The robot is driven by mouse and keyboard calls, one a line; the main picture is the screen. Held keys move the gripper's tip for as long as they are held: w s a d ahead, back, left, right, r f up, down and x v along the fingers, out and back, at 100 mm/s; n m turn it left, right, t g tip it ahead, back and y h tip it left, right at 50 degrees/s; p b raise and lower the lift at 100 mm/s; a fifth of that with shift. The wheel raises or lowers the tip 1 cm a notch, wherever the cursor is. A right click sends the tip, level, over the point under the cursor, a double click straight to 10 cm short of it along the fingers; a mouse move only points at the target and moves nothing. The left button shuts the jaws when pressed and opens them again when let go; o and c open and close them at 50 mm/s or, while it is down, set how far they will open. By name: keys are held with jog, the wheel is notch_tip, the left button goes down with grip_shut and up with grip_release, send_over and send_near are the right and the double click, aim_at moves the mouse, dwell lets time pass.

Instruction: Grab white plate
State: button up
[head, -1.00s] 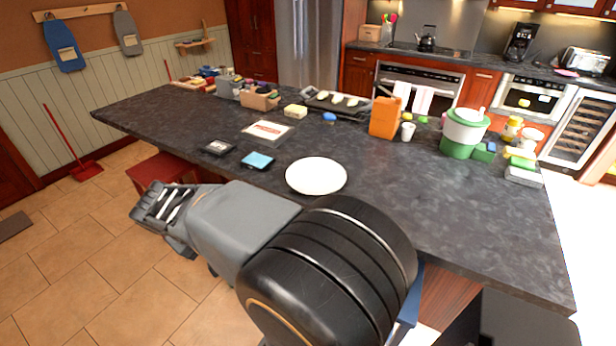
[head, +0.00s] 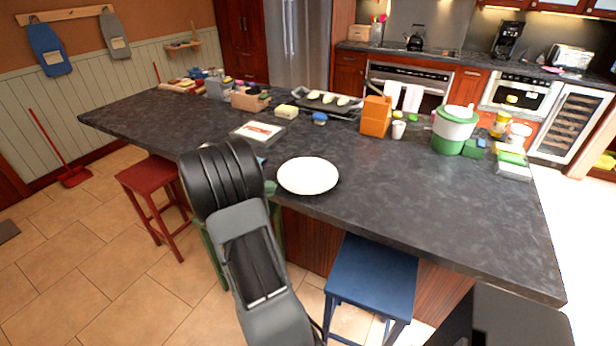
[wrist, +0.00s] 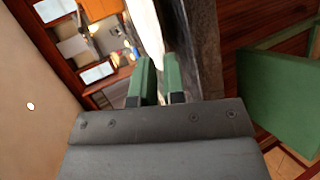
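The white plate (head: 308,175) lies flat on the dark counter near its front edge in the head view. In the wrist view the plate (wrist: 146,28) shows edge-on as a bright white strip, running down towards the gap between my fingers. My gripper (wrist: 160,80) has two green fingers with a narrow gap between them, so it is open. In the head view my gripper is mostly hidden behind my arm, close to the plate's left side. I cannot tell whether the fingers touch the plate.
The dark counter (head: 420,205) is clear right of the plate. A framed card (head: 258,131), an orange block (head: 376,116), a white cup (head: 398,130) and a green-and-white container (head: 454,130) stand farther back. A red stool (head: 150,178) and a blue stool (head: 372,272) stand in front.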

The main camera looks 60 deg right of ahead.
aim_at(286, 192)
jog(key=shift+p+x, duration=0.9)
jog(key=shift+x, duration=2.6)
grip_shut()
jog(key=shift+r, duration=0.25)
